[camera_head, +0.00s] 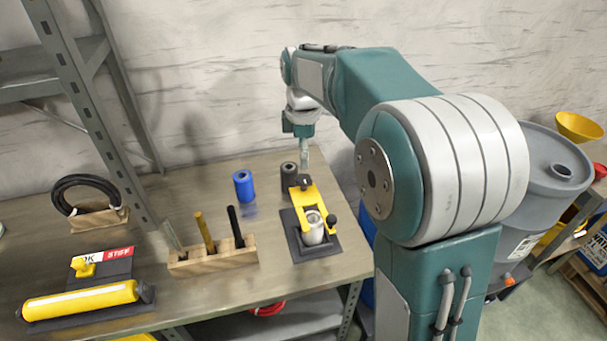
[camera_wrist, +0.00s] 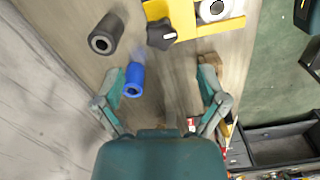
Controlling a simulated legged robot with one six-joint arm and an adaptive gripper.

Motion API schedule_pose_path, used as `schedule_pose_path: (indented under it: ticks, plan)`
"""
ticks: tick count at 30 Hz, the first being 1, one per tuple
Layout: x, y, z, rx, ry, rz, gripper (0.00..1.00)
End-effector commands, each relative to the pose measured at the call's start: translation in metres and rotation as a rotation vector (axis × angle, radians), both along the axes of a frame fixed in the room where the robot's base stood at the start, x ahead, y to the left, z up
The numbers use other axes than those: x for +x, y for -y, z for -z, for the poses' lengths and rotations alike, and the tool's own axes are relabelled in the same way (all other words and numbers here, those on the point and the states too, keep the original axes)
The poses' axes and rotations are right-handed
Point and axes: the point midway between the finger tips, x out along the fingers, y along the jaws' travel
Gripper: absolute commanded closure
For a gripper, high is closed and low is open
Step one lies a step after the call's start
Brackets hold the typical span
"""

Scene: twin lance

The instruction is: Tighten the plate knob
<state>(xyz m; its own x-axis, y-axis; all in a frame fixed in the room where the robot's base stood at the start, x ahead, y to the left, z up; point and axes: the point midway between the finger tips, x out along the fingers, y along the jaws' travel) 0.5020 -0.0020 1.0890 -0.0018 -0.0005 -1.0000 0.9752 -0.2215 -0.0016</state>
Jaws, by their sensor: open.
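The black lobed knob (camera_wrist: 161,34) with a white mark sits at the end of the yellow plate (camera_wrist: 183,12) in the wrist view. In the head view the knob (camera_head: 305,182) shows at the far end of the yellow plate (camera_head: 316,200), just below my gripper in the picture. The plate is on a dark base (camera_head: 294,240) with a pale metal cylinder (camera_head: 313,232). My gripper (camera_wrist: 160,98) is open and empty, its fingers spread wide. It hangs above the bench, with the knob beyond the fingertips towards the top of the wrist view. My gripper (camera_head: 304,158) is small in the head view.
A blue roller (camera_head: 243,186) and a dark grey roller (camera_head: 289,180) stand beside the plate. A wooden tool block (camera_head: 212,258), a yellow-roller fixture (camera_head: 80,300) and a cable coil (camera_head: 86,192) stand to the left. A grey drum (camera_head: 545,180) is at right.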

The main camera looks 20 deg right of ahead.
Motion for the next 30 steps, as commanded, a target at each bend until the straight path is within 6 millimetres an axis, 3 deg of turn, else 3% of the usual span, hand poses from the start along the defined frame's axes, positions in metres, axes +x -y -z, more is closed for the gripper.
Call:
schedule_pose_path:
  ticks: [9,15,22,23,27,28,30]
  plan:
    - [-0.001,0.000,0.054,0.000,-0.003,0.001,0.09]
    - [-0.001,0.000,0.067,0.000,0.001,0.001,0.09]
    - [-0.001,0.000,0.067,0.000,0.001,0.001,0.09]
    - [-0.001,0.000,0.067,0.000,0.001,0.001,0.18]
    - [-0.001,0.000,0.067,0.000,0.001,0.001,0.80]
    - [0.000,0.000,0.067,0.000,0.001,0.001,0.91]
    - [0.000,0.000,0.068,0.000,0.001,0.001,0.91]
